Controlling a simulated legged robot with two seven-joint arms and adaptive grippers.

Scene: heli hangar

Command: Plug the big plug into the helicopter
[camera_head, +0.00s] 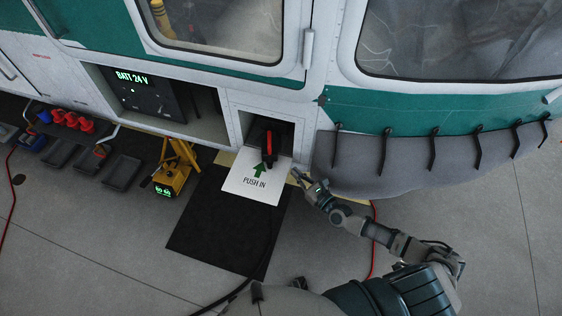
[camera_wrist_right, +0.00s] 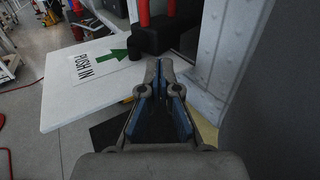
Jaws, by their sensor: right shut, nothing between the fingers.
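The helicopter (camera_head: 270,95) has a small open bay with a white flap (camera_head: 246,186) folded down, marked "PUSH IN" with a green arrow. A plug with a red part (camera_head: 268,143) is in the bay above the arrow. In the right wrist view, a black block with red parts (camera_wrist_right: 151,38) stands at the flap's inner edge. I cannot tell whether it is fully seated. My right gripper (camera_head: 297,174) is at the flap's right edge, apart from the plug. Its fingers (camera_wrist_right: 159,66) are shut and empty. My left gripper is not in view.
A panel reading "BATT 24 V" (camera_head: 140,88) is in a recess to the left. A yellow device (camera_head: 172,177) stands on the floor beside a black mat (camera_head: 212,235). Red cups (camera_head: 72,121) and dark trays lie at far left. A grey cover (camera_head: 385,165) hangs to the right.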

